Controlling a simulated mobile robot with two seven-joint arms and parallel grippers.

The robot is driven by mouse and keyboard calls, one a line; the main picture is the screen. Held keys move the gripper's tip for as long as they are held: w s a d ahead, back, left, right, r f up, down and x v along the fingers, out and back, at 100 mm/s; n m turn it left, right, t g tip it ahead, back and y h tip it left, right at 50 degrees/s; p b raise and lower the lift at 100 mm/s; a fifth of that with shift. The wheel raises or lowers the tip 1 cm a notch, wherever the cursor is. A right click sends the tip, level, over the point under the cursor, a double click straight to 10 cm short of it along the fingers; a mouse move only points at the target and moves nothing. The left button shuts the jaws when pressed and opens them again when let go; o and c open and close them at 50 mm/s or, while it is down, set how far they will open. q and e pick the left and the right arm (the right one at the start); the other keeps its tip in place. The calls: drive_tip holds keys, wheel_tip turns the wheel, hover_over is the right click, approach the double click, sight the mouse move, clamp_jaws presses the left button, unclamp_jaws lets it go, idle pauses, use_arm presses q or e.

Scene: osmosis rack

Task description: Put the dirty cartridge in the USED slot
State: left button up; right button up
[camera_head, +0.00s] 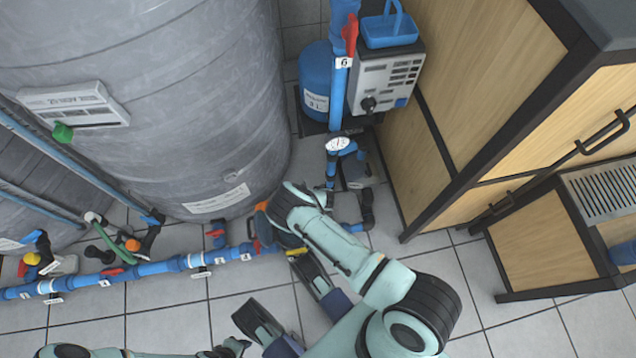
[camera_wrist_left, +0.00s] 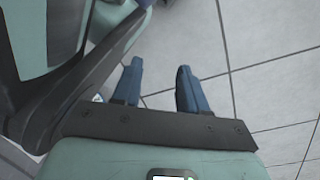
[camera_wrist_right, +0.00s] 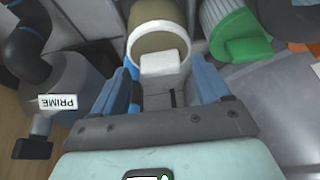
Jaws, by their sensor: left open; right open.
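In the right wrist view a brownish cylinder with a white end ring (camera_wrist_right: 158,38) and a white block-like tab lies just ahead of my right gripper (camera_wrist_right: 168,85); it looks like the dirty cartridge. The right fingers are open on either side of the tab; I cannot tell whether they touch it. In the head view my right arm reaches down beside the big grey tank, and its own wrist hides the cartridge. My left gripper (camera_wrist_left: 160,88) is open and empty above the tiled floor. No slot marked USED can be read in any view.
A green-ended cylinder (camera_wrist_right: 240,50) lies right of the cartridge; a valve tagged PRIME (camera_wrist_right: 75,90) is at left. In the head view stand the grey tank (camera_head: 160,110), blue pipe (camera_head: 155,269), pump box (camera_head: 385,80) and wooden cabinet (camera_head: 465,90). Floor at lower right is mostly clear.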

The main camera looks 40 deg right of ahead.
drive_tip(key=p+v, duration=0.4)
drive_tip(key=v, duration=0.6)
drive_tip(key=s+a+r+g+y, duration=0.15)
drive_tip(key=s+a, duration=0.35)
drive_tip(key=s, duration=0.5)
use_arm(q)
drive_tip(key=w+d+r+t, duration=0.1)
drive_tip(key=w+r+t, duration=0.2)
drive_tip(key=w+r, duration=0.4)
drive_tip(key=shift+w+m, duration=0.3)
drive_tip(key=shift+w, duration=0.65)
use_arm(e)
drive_tip(key=s+a+r+y, duration=0.2)
drive_tip(key=a+r, duration=0.4)
drive_tip(key=r, duration=0.1)
drive_tip(key=shift+s+a+r+n, duration=0.2)
drive_tip(key=shift+a+n, duration=0.05)
drive_tip(key=shift+n, duration=0.15)
use_arm(q)
drive_tip(key=shift+d+r, duration=0.1)
drive_tip(key=shift+d, duration=0.05)
use_arm(e)
drive_tip(key=shift+r+y, duration=0.1)
drive_tip(key=shift+y, duration=0.25)
